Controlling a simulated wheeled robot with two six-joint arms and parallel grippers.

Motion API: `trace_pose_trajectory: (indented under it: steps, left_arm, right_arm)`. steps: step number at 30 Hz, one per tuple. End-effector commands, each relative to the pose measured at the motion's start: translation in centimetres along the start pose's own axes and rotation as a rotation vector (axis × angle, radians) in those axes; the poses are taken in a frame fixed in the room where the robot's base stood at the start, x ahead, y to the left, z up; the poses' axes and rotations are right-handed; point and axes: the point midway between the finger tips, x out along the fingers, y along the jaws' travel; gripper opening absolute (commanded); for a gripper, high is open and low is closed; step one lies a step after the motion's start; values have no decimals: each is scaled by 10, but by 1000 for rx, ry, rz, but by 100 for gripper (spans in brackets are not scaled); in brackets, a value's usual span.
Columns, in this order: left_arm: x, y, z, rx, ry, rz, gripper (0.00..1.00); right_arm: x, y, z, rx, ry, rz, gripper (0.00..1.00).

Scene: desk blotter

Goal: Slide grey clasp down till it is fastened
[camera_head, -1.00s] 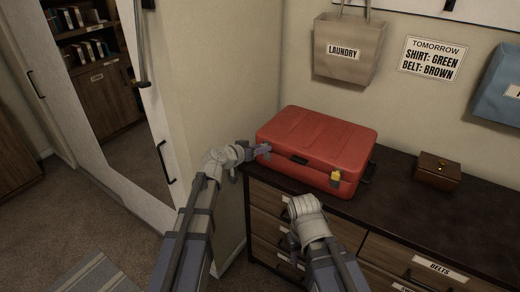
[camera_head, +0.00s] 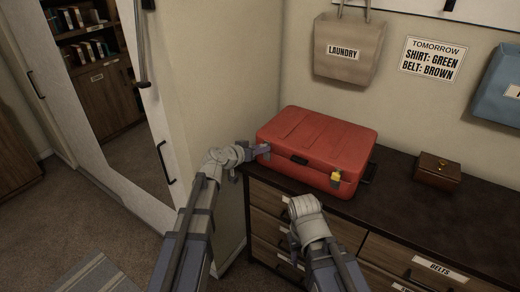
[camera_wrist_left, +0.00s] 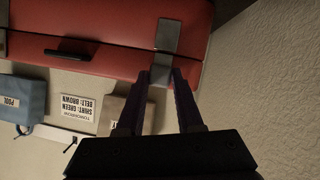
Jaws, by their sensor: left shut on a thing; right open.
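The red suitcase (camera_head: 320,140) lies closed on the dark dresser top. Its grey clasp (camera_wrist_left: 168,36) is on the front near the left corner and shows in the left wrist view, which is upside down. My left gripper (camera_wrist_left: 160,78) is shut on the clasp's end; in the head view the gripper (camera_head: 262,150) is at the suitcase's front left corner and covers most of the clasp. My right gripper (camera_head: 293,243) is below the dresser's front edge, away from the suitcase, open, with its fingers mostly hidden.
A yellow clasp (camera_head: 336,177) is on the suitcase's front right, and a dark handle (camera_head: 299,160) is between the clasps. A small brown box (camera_head: 438,170) stands right on the dresser (camera_head: 410,213). A wall (camera_head: 222,90) is close on the left.

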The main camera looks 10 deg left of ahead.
Motion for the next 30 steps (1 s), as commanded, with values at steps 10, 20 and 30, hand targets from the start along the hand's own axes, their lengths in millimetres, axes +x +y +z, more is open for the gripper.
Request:
trace_pose_trajectory:
  steps: [10, 20, 30]
  left_arm:
    - [0, 0, 0, 0, 0, 0, 0]
    - [7, -5, 17, 0, -1, 0, 0]
    - [8, -6, 21, 2, -6, 0, 0]
  right_arm:
    - [0, 0, 0, 0, 0, 0, 50]
    - [18, -2, -1, 0, 0, 0, 50]
    - [22, -2, -1, 0, 0, 0, 50]
